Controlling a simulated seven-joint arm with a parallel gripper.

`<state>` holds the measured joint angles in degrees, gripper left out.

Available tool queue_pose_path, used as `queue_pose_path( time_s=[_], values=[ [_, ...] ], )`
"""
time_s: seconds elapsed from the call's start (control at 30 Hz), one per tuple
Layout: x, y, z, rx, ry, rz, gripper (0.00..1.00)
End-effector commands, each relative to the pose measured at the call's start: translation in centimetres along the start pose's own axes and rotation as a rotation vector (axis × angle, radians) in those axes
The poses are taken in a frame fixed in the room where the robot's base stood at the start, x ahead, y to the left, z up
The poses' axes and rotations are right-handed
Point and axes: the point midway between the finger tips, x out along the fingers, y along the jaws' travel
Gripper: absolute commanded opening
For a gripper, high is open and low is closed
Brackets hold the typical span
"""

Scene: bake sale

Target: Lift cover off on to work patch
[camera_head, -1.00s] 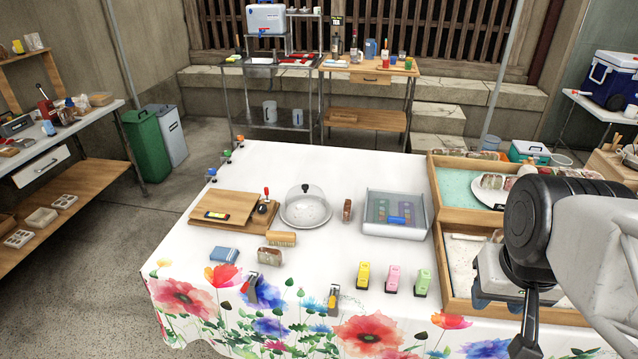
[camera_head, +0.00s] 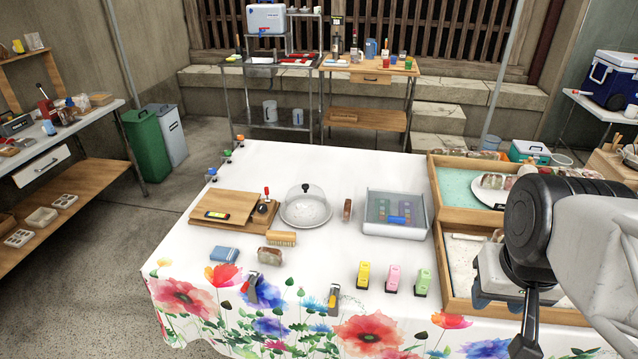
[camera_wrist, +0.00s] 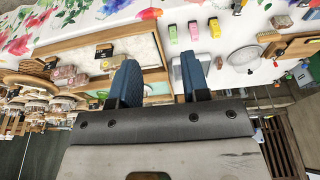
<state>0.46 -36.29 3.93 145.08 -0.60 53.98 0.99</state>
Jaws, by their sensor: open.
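A clear dome cover (camera_head: 299,197) with a black knob on top sits on a round white plate (camera_head: 318,222) in the middle of the table. It shows small in the wrist view (camera_wrist: 245,56), at the upper right. Nothing can be made out under the dome. My gripper (camera_wrist: 158,80) is open and empty, its two blue fingers apart. It hangs over the right side of the table, by the wooden trays and well away from the dome. I cannot tell which spot is the work patch.
Left of the dome lies a wooden board (camera_head: 205,198); right of it are a small brown item (camera_head: 347,210) and a clear bin (camera_head: 395,230). Yellow, pink and green items (camera_head: 393,280) stand in front. Wooden trays (camera_head: 450,290) fill the right side. White cloth is bare before the dome.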

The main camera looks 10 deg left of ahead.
Motion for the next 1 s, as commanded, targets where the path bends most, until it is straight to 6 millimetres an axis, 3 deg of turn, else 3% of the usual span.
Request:
queue_pose_path(
  time_s=[0.2, 0.33, 0.67, 0.87, 1.0],
  values=[
    [0.0, 0.0, 0.0, 0.0, 0.0, 0.0, 0.43],
    [0.0, 0.0, 0.0, 0.0, 0.0, 0.0, 0.57],
    [0.0, 0.0, -0.2, -0.001, 0.003, 0.001, 0.57],
    [0.3, -0.1, -2.3, -0.012, 0.028, 0.015, 0.57],
    [0.9, -0.2, -5.2, -0.028, 0.066, 0.03, 0.57]
  ],
)
